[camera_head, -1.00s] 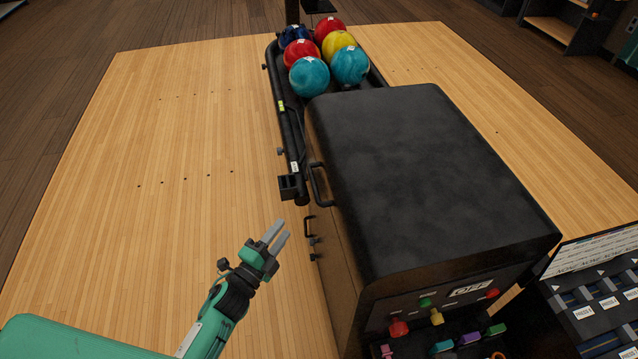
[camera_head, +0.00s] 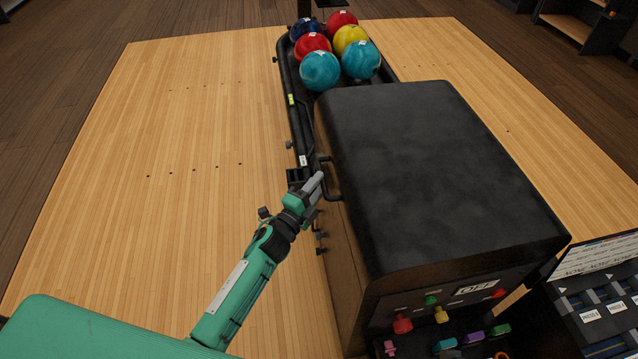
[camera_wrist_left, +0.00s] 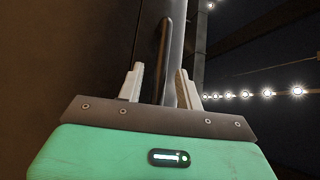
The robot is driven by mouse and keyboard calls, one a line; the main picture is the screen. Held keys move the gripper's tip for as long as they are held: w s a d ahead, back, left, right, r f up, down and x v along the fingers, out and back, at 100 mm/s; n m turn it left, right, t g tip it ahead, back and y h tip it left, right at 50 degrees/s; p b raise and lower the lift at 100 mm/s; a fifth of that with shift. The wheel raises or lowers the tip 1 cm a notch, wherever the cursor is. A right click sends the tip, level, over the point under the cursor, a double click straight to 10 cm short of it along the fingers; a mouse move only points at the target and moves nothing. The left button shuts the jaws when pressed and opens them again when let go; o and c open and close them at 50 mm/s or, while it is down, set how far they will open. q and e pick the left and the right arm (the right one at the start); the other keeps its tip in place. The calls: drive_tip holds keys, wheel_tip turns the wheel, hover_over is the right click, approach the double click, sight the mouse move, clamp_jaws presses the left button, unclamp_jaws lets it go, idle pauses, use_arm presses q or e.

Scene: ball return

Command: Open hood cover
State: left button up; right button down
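The hood cover (camera_head: 430,160) is a large black box lid on the ball return, and it is down. Its black side handle (camera_head: 330,180) is at the upper left edge. My left gripper (camera_head: 318,186) is at this handle. In the left wrist view the handle bar (camera_wrist_left: 167,60) stands between the two pale fingers of my left gripper (camera_wrist_left: 160,85), with gaps on both sides, so the fingers are open around it. In the head view the fingers overlap part of the handle. My right gripper is not in view.
Several bowling balls (camera_head: 320,70) lie in the black rack (camera_head: 296,110) behind the hood. A control panel with coloured knobs (camera_head: 402,324) and an OFF sign (camera_head: 476,286) is at the front. A display with paddles (camera_head: 600,285) stands right. The wooden floor (camera_head: 150,200) on the left is clear.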

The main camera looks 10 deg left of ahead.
use_arm(q)
drive_tip(key=shift+w+d+r, duration=0.1)
drive_tip(key=shift+w+d, duration=0.1)
drive_tip(key=shift+w, duration=0.25)
clamp_jaws()
drive_tip(key=shift+r, duration=0.1)
